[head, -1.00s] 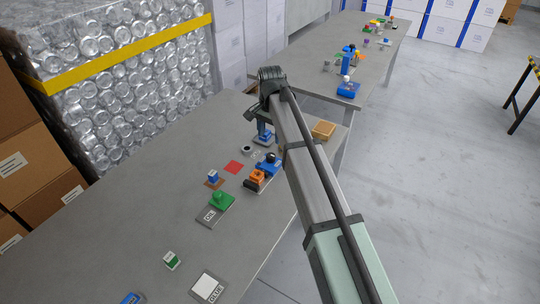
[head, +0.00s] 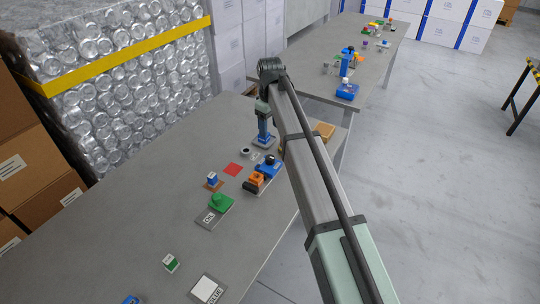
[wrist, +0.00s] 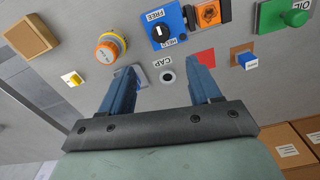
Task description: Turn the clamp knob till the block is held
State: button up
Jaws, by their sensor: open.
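The clamp (head: 268,165) is a blue body with a black knob on the table. The wrist view shows its black knob (wrist: 161,32) between FREE and HELD labels; I cannot tell which label it points to. The orange block (head: 255,180) sits beside the blue body, at a dark frame, and also shows in the wrist view (wrist: 209,13). My gripper (wrist: 167,64) is open and empty, its two blue fingers spread over the table. The clamp lies beyond the fingertips at the top of the wrist view, apart from them. In the head view my gripper (head: 264,138) is behind the clamp.
A ring marked CAP (wrist: 167,77) and a red square (head: 233,169) lie near my fingers. An orange knob on yellow (wrist: 110,48) and a tan box (wrist: 30,38) are left in the wrist view. A blue block (head: 212,179) and a green OIL piece (head: 221,202) stand nearer.

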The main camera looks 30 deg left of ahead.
aim_at(270, 157)
notch_tip(270, 157, down, 14)
jog(key=n, duration=1)
jog(key=shift+r+n, duration=0.1)
jog(key=shift+n, duration=0.3)
jog(key=c, duration=1)
jog(key=shift+c, duration=0.2)
